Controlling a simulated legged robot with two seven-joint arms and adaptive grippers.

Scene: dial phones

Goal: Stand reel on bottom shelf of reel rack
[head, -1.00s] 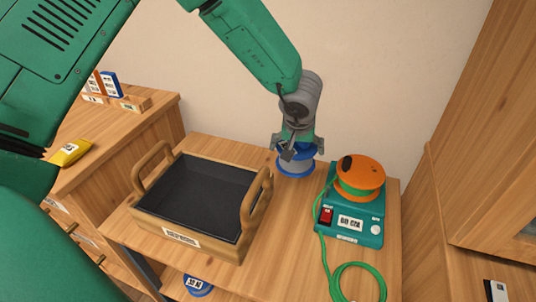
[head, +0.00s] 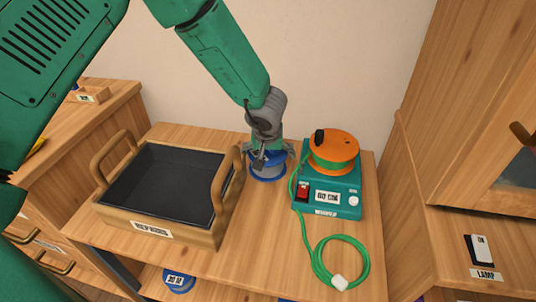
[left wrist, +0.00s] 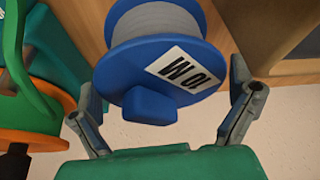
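A reel with blue flanges and a grey winding (head: 268,176) stands on the wooden top at the back, between the tray and the teal winder. In the left wrist view the reel (left wrist: 155,50) shows a blue knob and a white label. My left gripper (head: 270,157) is over it from above, open, with one finger on each side of the reel. A gap shows at the right finger; I cannot tell whether the left finger touches. Another blue reel (head: 178,281) sits on a lower shelf (head: 150,287) below the top. My right gripper is not in view.
A wooden tray (head: 118,222) with tall handles stands left of the reel. The teal winder (head: 328,204) holds an orange reel (head: 333,150); its green cord (head: 365,262) lies coiled in front. A cabinet with a lamp switch (head: 479,249) stands right.

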